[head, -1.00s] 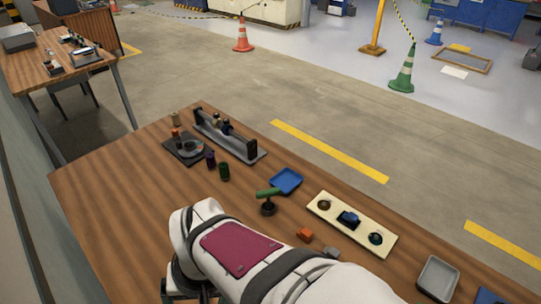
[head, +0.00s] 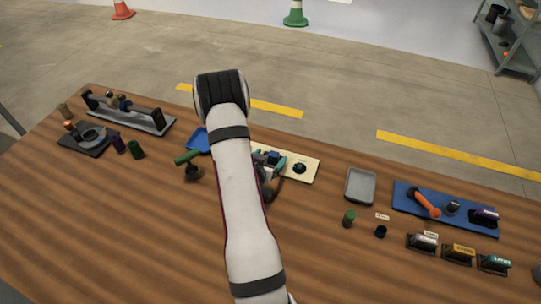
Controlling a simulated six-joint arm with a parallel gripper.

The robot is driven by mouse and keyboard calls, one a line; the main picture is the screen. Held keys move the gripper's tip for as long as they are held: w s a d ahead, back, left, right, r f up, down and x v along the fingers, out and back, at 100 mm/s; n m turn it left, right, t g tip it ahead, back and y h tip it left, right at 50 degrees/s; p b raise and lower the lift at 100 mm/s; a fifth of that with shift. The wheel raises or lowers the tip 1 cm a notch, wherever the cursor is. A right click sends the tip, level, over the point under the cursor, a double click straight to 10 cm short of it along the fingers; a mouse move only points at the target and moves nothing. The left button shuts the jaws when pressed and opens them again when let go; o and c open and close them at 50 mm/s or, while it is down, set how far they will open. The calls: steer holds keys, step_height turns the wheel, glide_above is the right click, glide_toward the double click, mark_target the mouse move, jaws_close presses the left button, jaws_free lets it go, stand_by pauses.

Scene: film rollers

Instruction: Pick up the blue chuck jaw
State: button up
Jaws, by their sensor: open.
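A small dark blue block (head: 273,156), which looks like the blue chuck jaw, sits on a cream board (head: 311,160) in the middle of the table. My arm hides the board's left part. My gripper (head: 270,173) shows only partly past the right side of my forearm, low by the board and close to the blue block. It is open; I cannot tell whether it touches the block.
A dark round piece (head: 299,168) is on the board, right of the blue block. Left are a blue tray (head: 199,141) and a green-topped stand (head: 190,164). A grey tray (head: 360,186) and a blue mat (head: 400,199) with tools lie right. The front left table is clear.

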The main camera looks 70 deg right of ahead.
steer(key=shift+d+f, duration=0.2)
steer(key=shift+d, duration=0.2)
jaws_close()
steer(key=shift+r, duration=0.1)
